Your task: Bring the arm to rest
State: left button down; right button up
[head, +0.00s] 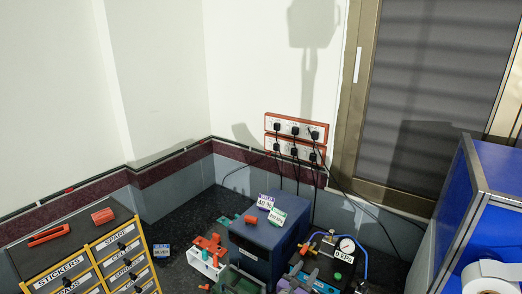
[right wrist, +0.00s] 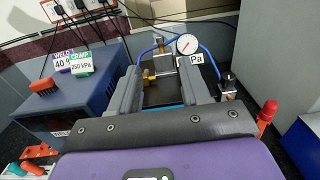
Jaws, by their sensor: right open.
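My right gripper (head: 304,274) is low in the head view, in front of the pressure-gauge unit. The right wrist view shows its two grey fingers apart with an open gap between them (right wrist: 160,88), and its purple body below. I see nothing held in it. A round white gauge (head: 346,246) with a "0 kPa" label stands just beyond the fingers, with brass fittings and blue tubing; it also shows in the right wrist view (right wrist: 187,44). Part of the unit is hidden by the gripper. My left gripper is not in view.
A dark blue box (head: 262,246) with number tags and a red block on top stands left of the gripper. A drawer cabinet (head: 95,262) is at left. A blue cabinet (head: 459,200) is at right. Cables hang from wall sockets (head: 296,131) behind.

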jog(key=s+d+f+m+g, duration=0.4)
jog(key=s+d+f+g, duration=0.3)
jog(key=f, duration=0.4)
jog(key=s+d+f+m+g+y, duration=0.25)
jog(key=s+f+m+g, duration=0.35)
jog(key=s+f, duration=0.5)
jog(key=s+a+f+m+g+y, duration=0.2)
jog(key=s+a+m+y, duration=0.15)
jog(key=s, duration=0.35)
jog(key=s+a+f+m+g+y, duration=0.2)
jog(key=s+a+m+g+y, duration=0.15)
jog(key=s, duration=0.45)
jog(key=s+a+r+m+t+y, duration=0.2)
jog(key=a+m+t+y, duration=0.4)
jog(key=m, duration=0.8)
pick_arm(q)
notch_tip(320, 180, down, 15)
jog(key=b, duration=1.5)
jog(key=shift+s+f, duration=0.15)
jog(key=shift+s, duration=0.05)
pick_arm(e)
notch_tip(320, 180, down, 16)
jog(key=a+g, duration=0.1)
jog(key=shift+w+r+m+g+h, duration=0.15)
jog(key=shift+m+g+h, duration=0.2)
jog(key=shift+h, duration=0.1)
jog(key=shift+a, duration=0.1)
